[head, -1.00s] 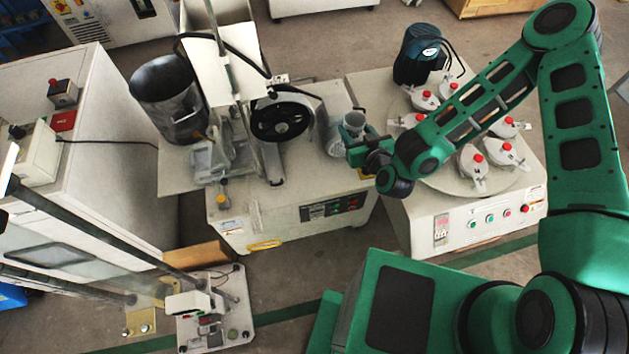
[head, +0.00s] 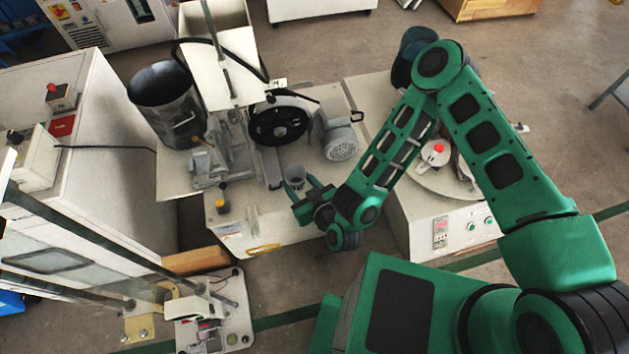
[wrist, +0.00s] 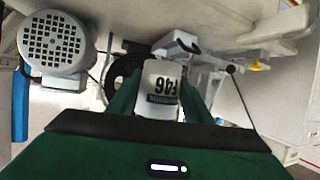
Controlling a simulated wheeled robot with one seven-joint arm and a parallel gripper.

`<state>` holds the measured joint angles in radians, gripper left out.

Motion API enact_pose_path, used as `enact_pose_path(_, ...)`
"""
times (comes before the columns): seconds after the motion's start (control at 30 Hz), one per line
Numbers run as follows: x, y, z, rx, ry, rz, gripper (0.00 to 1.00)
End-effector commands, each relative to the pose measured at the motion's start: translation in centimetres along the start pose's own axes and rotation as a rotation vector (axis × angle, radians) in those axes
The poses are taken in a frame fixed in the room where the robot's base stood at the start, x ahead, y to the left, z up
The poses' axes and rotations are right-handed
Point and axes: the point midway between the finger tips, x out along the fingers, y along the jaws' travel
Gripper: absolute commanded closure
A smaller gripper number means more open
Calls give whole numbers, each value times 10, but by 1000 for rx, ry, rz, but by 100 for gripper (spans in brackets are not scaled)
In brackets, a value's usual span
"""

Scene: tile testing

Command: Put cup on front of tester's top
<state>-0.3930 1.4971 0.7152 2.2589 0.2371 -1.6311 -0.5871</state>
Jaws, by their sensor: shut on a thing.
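The cup (head: 295,173) is a small pale grey cup, held upright in my gripper (head: 303,189). In the wrist view the cup (wrist: 161,85) is white with a dark printed label, between the two green fingers. My gripper is shut on it. The tester (head: 330,102) is the middle machine with a black wheel (head: 279,122) and a grey motor (head: 340,145) on its top. The cup shows over the front part of that top, in front of the wheel and left of the motor. I cannot tell whether it touches the top.
A turntable machine (head: 415,228) with red-knobbed pots stands to the right, partly hidden by my arm. A large metal pot (head: 165,105) stands to the left. A small yellow-capped part (head: 221,202) is at the tester's front left. The front top between is mostly clear.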

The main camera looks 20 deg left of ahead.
Motion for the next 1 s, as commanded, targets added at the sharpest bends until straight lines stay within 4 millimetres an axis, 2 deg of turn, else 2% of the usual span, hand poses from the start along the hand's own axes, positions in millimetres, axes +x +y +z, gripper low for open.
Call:
enact_pose_path(0.3,20,42,20,-5,2,-1,79)
enact_pose_path(0.53,29,63,31,-2,0,0,79)
enact_pose_path(0.77,34,67,37,2,0,0,79)
enact_pose_path(1.0,45,66,66,2,0,0,79)
